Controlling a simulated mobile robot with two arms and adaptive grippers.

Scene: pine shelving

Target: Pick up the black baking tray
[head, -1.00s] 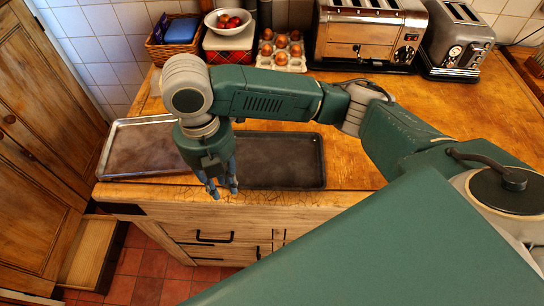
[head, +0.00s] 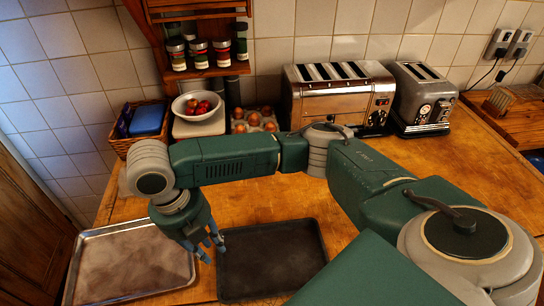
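The black baking tray (head: 272,262) lies flat on the wooden worktop near its front, right of a silver baking tray (head: 130,262). My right gripper (head: 212,246) points down at the black tray's left edge, over the narrow strip between the two trays. Its blue-grey fingers are spread apart with nothing between them. I cannot tell whether a fingertip touches the tray rim. The black tray's front edge is near the bottom of the picture. My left gripper is not in view.
Behind my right arm stand a wicker basket (head: 139,128), a bowl of red fruit (head: 198,106), eggs (head: 254,121), a large toaster (head: 340,98) and a smaller toaster (head: 421,98). A spice rack (head: 205,67) hangs above. Worktop right of the black tray is largely hidden by my arm.

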